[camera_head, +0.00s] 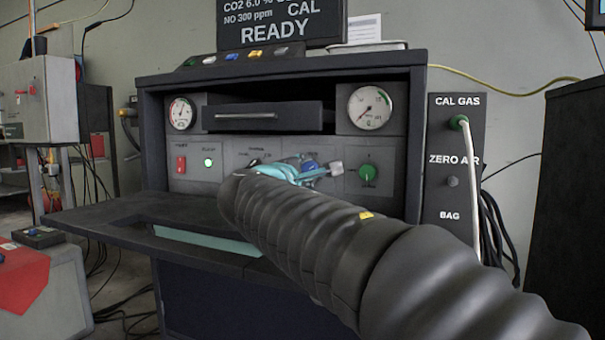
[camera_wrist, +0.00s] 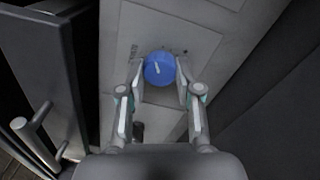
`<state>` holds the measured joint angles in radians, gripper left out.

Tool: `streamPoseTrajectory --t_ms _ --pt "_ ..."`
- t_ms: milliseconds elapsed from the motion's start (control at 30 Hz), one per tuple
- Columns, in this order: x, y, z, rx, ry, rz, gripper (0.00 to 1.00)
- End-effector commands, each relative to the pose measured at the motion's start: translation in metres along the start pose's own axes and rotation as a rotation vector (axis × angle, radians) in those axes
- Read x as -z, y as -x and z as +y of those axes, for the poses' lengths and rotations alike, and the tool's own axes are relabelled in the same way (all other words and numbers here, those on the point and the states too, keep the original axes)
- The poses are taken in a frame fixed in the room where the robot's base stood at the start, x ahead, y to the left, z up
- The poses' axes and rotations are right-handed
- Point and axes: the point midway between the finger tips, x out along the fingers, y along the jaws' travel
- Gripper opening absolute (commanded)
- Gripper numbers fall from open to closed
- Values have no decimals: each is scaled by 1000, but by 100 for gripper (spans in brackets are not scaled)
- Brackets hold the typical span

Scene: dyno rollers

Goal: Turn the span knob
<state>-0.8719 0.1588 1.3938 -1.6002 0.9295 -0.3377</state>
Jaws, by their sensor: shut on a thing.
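A blue knob (camera_head: 310,166) with a white pointer mark sits on the grey front panel (camera_head: 228,178) of the dark cabinet. In the wrist view the knob (camera_wrist: 155,72) lies between the two fingertips of my gripper (camera_wrist: 159,80). My gripper (camera_head: 312,173) is shut on the knob, one finger at each side. The white mark runs slightly tilted from upright in the wrist view. The small lettering beside the knob is too small to read. My arm hides the panel's lower part in the head view.
A green knob (camera_head: 368,173) sits close to the right. A red switch (camera_head: 181,164) and a green lamp (camera_head: 208,162) are at left. Two gauges (camera_head: 182,113) (camera_head: 370,107) flank a drawer (camera_head: 262,116) above. A dark shelf (camera_head: 125,222) juts out below. The display (camera_head: 281,22) reads READY.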

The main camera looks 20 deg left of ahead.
Motion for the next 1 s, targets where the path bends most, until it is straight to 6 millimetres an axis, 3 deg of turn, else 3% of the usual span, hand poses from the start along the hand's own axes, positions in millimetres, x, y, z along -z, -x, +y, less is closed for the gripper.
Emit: streamPoseTrajectory --t_ms 267,300,367,767,1000 --pt "1 1 -2 4 1 1 0" --pt "2 1 -2 4 2 1 44" --pt "1 0 -2 3 2 1 59" --pt "0 5 -1 1 2 1 59" --pt "1 42 0 0 1 3 59"
